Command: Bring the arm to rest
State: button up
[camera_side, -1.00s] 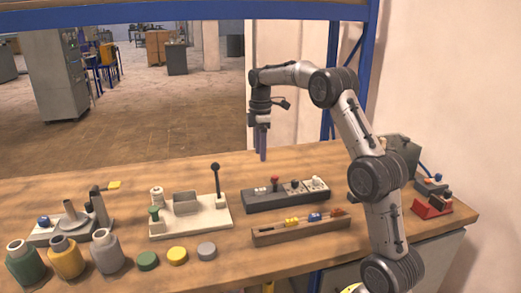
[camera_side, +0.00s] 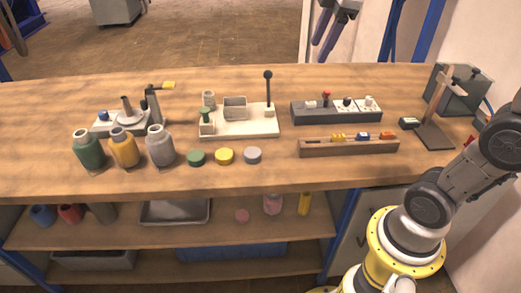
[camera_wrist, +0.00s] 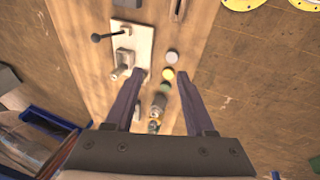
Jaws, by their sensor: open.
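My gripper (camera_side: 322,48) hangs at the top of the side view, near the bench's far edge in the picture. Its two dark purple fingers are apart and hold nothing. In the wrist view, the gripper (camera_wrist: 160,74) is open with the bench (camera_wrist: 196,28) well below it. My arm bends out of the side view at the right, so its middle links are hidden. Nothing touches the fingers in either view.
The bench (camera_side: 60,95) carries jars (camera_side: 124,149), caps (camera_side: 224,156), a cream lever plate (camera_side: 240,127), a dark switch block (camera_side: 335,113), a wooden trough (camera_side: 348,148) and a stand (camera_side: 434,133). A shelf (camera_side: 205,234) below holds a tray. The bench's far strip is mostly clear.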

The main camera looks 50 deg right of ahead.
jog(key=s+a+f+m+t, duration=0.1)
jog(key=s+a+f+m, duration=0.2)
jog(key=s+f+m, duration=0.2)
jog(key=s+a+f+m, duration=0.3)
jog(key=s+f, duration=0.3)
jog(key=s, duration=0.4)
jog(key=shift+f+m+t+y, duration=0.25)
jog(key=shift+m+t+y, duration=0.15)
jog(key=shift+m, duration=0.5)
